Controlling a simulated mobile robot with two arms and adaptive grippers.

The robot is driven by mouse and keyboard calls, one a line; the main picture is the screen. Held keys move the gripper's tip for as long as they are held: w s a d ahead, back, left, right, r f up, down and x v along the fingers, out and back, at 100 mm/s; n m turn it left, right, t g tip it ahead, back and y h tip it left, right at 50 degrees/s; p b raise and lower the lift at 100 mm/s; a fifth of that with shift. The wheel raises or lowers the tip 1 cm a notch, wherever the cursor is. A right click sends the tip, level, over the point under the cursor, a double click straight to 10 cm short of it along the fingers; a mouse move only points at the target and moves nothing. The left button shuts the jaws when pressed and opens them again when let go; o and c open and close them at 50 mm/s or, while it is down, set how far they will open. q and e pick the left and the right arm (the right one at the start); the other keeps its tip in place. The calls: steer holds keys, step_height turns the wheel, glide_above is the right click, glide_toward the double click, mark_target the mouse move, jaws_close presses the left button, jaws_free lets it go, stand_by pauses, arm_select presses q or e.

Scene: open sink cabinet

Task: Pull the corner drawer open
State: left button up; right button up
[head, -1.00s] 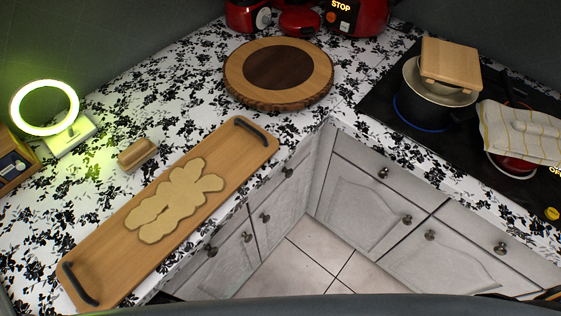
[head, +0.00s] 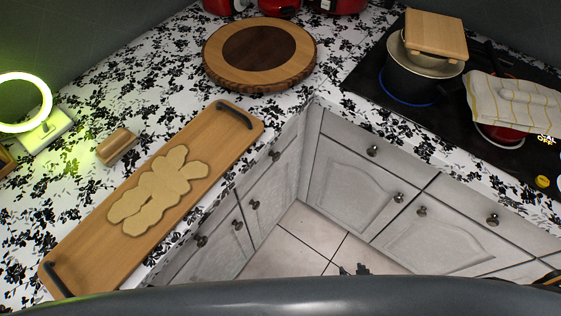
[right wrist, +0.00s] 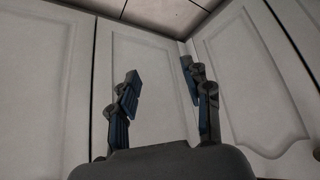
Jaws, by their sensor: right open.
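At the inner corner of the white cabinets, a drawer front (head: 352,143) with a round knob (head: 372,150) sits under the right counter. A narrower front with a knob (head: 275,155) sits on the left side of the corner. Both look closed. Only the dark tip of my right gripper (head: 353,270) shows in the head view, low over the floor, well apart from these knobs. In the right wrist view my right gripper (right wrist: 161,85) has its fingers spread and nothing between them, facing the white cabinet panels. My left gripper is not in view.
A long wooden board (head: 85,240) with flat dough (head: 160,190) lies on the left counter. A round wooden board (head: 295,75) is at the corner. A pot (head: 415,78) stands on the stove. More knobbed doors (head: 445,238) line the right. Tiled floor (head: 300,240) is clear.

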steer(key=w+r+t+y+b, duration=0.15)
steer(key=w+r+t, duration=0.3)
steer(key=w, duration=0.55)
steer(key=n+y+b, duration=0.6)
steer(key=y, duration=0.6)
glide_toward(279, 158)
arm_select(q)
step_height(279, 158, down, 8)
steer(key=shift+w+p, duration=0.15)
steer(key=shift+p, duration=0.25)
arm_select(e)
steer(key=x, duration=0.8)
steer(key=shift+a+r, duration=0.15)
steer(key=shift+a, duration=0.05)
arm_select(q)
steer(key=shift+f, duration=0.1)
arm_select(e)
steer(key=shift+c, duration=0.2)
jaws_close()
